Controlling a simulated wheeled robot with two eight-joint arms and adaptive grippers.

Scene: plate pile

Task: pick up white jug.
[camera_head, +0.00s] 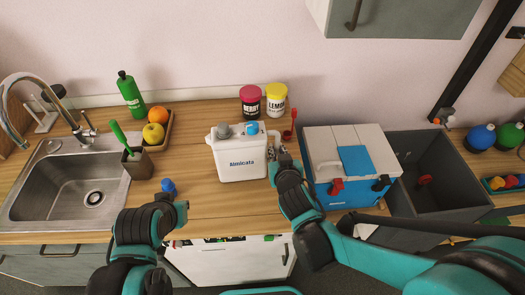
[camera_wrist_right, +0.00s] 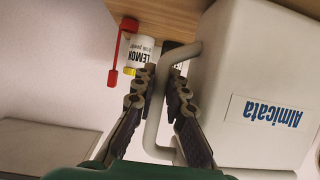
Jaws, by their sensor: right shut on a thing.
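The white jug (camera_head: 240,164) with blue "Almicata" lettering is upright at the middle of the wooden counter. It has a grey cap and a blue cap on top. Its body also fills the right side of the right wrist view (camera_wrist_right: 290,70). My right gripper (camera_head: 281,161) is at the jug's right side, shut on its handle. In the right wrist view the two fingers (camera_wrist_right: 160,85) lie on either side of the handle (camera_wrist_right: 153,128). I cannot tell whether the jug's base touches the counter. My left gripper (camera_head: 183,211) is empty over the counter's front edge; its fingers are unclear.
A red jar (camera_head: 250,101) and a yellow lemon jar (camera_head: 276,100) stand behind the jug. A red-headed utensil (camera_head: 291,124) is close behind my right gripper. A blue-and-white cooler (camera_head: 349,164) is at right. The sink (camera_head: 70,187) and a fruit tray (camera_head: 169,131) are at left.

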